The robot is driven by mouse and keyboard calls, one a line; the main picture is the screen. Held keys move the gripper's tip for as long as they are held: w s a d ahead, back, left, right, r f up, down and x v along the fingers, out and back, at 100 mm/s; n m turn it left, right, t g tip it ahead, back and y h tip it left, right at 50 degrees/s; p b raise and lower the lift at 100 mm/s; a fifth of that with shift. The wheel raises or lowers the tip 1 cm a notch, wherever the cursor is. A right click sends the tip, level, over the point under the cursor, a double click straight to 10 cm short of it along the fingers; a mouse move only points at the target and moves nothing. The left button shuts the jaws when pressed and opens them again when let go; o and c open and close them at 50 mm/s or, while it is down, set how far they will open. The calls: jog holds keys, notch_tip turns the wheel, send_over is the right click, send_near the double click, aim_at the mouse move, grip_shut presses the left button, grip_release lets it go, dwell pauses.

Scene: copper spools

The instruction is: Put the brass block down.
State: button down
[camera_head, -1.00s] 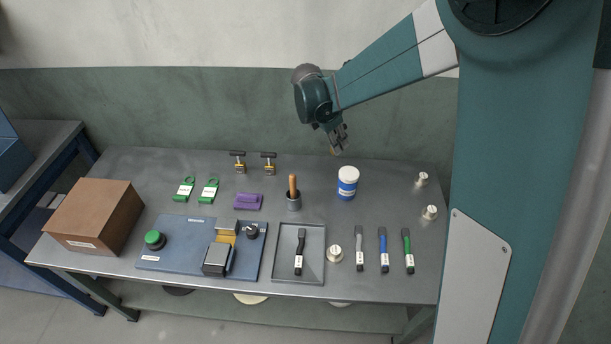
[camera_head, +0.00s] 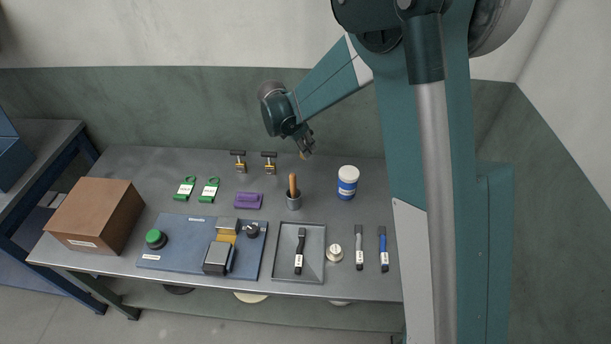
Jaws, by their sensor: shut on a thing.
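My gripper (camera_head: 304,146) hangs from the arm over the back part of the grey table, above and a little right of the wooden-handled tool in its cup. It is shut on the brass block (camera_head: 303,155), of which only a small tan-gold bit shows at the fingertips. The fingers hide the rest of the block. The block appears to be in the air, but its exact height is hard to tell.
Below stands a grey cup (camera_head: 294,202) with a wooden handle. A blue-white jar (camera_head: 347,183) is to the right, two black-and-brass clamps (camera_head: 269,163) to the left. A grey tray (camera_head: 313,272) lies in front. Bare table (camera_head: 320,175) shows between cup and jar.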

dwell(0.3)
jog(key=shift+f+b, duration=0.55)
jog(key=shift+f, duration=2.55)
jog(key=shift+f+b, duration=0.4)
jog(key=shift+f, duration=1.5)
jog(key=shift+f, duration=0.15)
jog(key=c, duration=2.3)
grip_release()
jog(key=p+v, duration=0.2)
jog(key=v, duration=1)
